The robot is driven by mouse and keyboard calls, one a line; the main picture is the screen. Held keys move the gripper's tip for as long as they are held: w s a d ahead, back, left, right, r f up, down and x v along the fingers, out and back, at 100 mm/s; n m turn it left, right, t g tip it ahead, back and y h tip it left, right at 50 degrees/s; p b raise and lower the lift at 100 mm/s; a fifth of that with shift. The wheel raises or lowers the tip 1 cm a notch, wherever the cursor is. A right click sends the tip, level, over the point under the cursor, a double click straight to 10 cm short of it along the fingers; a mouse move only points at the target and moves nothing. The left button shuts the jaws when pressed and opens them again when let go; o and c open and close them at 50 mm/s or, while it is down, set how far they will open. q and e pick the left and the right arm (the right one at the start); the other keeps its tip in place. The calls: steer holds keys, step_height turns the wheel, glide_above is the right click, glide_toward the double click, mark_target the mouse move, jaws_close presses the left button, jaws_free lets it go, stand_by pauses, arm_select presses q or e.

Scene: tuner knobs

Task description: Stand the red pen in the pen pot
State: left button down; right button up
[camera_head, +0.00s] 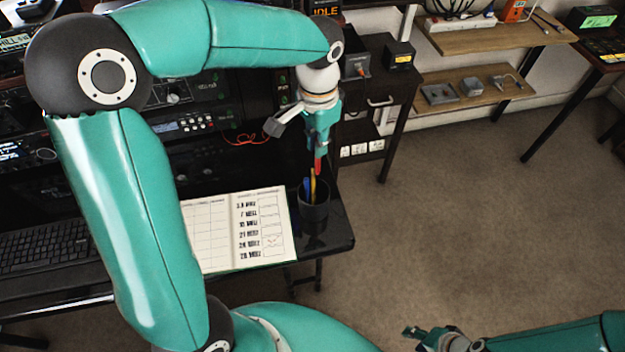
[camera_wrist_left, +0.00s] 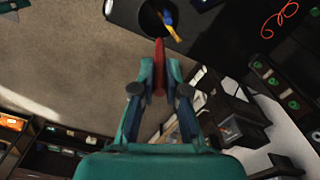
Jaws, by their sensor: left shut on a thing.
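The red pen (camera_wrist_left: 159,62) is held between the fingers of my left gripper (camera_wrist_left: 160,78), which is shut on it. In the head view the red pen (camera_head: 318,165) points down from my left gripper (camera_head: 317,150), just above and behind the dark pen pot (camera_head: 314,212). The pot also shows in the left wrist view (camera_wrist_left: 146,22), beyond the pen's end. A yellow and a blue pen stand in the pot. Whether the red pen's lower end is inside the rim I cannot tell. My right gripper (camera_head: 432,338) is at the bottom edge, low and away from the desk; its jaws are unclear.
The pot stands near the right end of the black desk (camera_head: 332,240). An open logbook (camera_head: 238,230) lies just left of it, and a keyboard (camera_head: 48,235) lies further left. Radio equipment (camera_head: 195,122) lines the back. An orange cable (camera_head: 245,139) lies behind the book.

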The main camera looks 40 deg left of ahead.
arm_select(q)
step_height(320, 180, down, 14)
steer(key=shift+r+p, duration=0.2)
steer(key=shift+p, duration=0.1)
steer(key=c, duration=1.2)
jaws_free()
steer(key=shift+f, duration=0.1)
step_height(320, 180, up, 12)
steer(key=shift+r, duration=0.15)
